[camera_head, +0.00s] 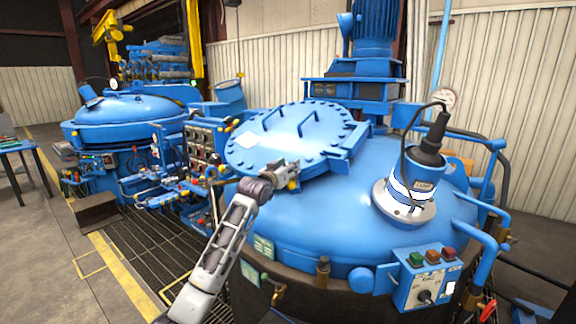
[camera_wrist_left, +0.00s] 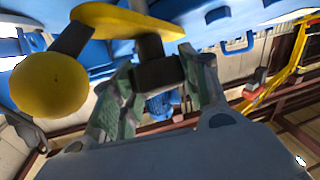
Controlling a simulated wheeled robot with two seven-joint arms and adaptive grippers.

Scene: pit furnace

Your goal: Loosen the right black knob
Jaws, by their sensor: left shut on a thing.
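My left gripper (camera_head: 284,176) is at the front edge of the round blue lid (camera_head: 290,138) on the large furnace in the head view. In the left wrist view, my left gripper (camera_wrist_left: 158,85) is shut on a black block-shaped part (camera_wrist_left: 158,72), with one finger on each side of it. A yellow piece (camera_wrist_left: 125,22) sits above this part, and a yellow ball-shaped end (camera_wrist_left: 50,84) lies to its left. The black part looks like the knob, but I cannot tell whether it is the right one. My right gripper is not in view.
A control box (camera_head: 424,278) with coloured buttons and a black-and-silver dial stands at the front right of the furnace. A blue-and-black sensor (camera_head: 411,185) rises from the dome. A panel of knobs (camera_head: 199,150) stands left of the lid.

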